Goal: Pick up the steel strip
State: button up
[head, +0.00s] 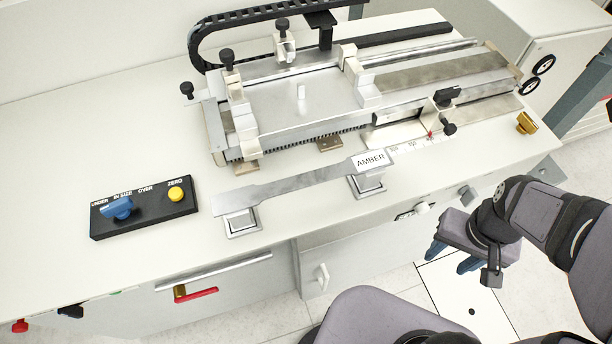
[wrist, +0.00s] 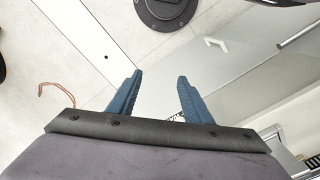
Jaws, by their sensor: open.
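The steel strip (head: 288,187) is a flat grey bar with wider ends and a narrower middle. It lies across two small metal supports, the left one (head: 242,222) and the right one (head: 367,184), near the front edge of the bench. A white label reading AMBER (head: 371,161) is at its right end. My gripper (head: 451,256) is to the right of the strip and lower, off the bench's front edge, apart from it. In the wrist view my gripper (wrist: 153,92) shows two blue fingers spread apart with nothing between them. The strip does not show in the wrist view.
A metal testing machine (head: 300,95) stands behind the strip. A black control box (head: 145,207) with a blue knob and yellow ZERO button sits at left. The bench top (head: 90,140) is clear at left.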

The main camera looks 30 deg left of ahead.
jog(key=w+a+r+n+h+p, duration=0.2)
jog(key=w+a+r+p, duration=0.1)
jog(key=w+a+r, duration=0.55)
notch_tip(320, 180, up, 8)
jog(key=m+t+h+p, duration=0.1)
jog(key=m+t+p, duration=0.15)
jog(key=m, duration=0.35)
send_over(305, 180)
jog(key=w+d, duration=0.4)
jog(key=w, duration=0.1)
jog(key=shift+w+r, duration=0.15)
jog(key=s+a+m, duration=0.1)
jog(key=s+a, duration=0.1)
jog(key=s+a+r+m, duration=0.1)
jog(key=s+a+m, duration=0.1)
jog(key=s, duration=0.1)
jog(key=s+a+m, duration=0.2)
jog(key=s, duration=0.1)
jog(key=shift+s+a+r+t+p, duration=0.2)
jog(key=shift+a+r+t+p, duration=0.1)
jog(key=shift+a+t+p, duration=0.1)
jog(key=shift+p+x, duration=0.95)
jog(key=shift+x, duration=0.65)
jog(key=shift+p+x, duration=0.9)
jog(key=shift+x, duration=1.2)
jog(key=shift+w, duration=0.1)
jog(key=shift+c, duration=0.6)
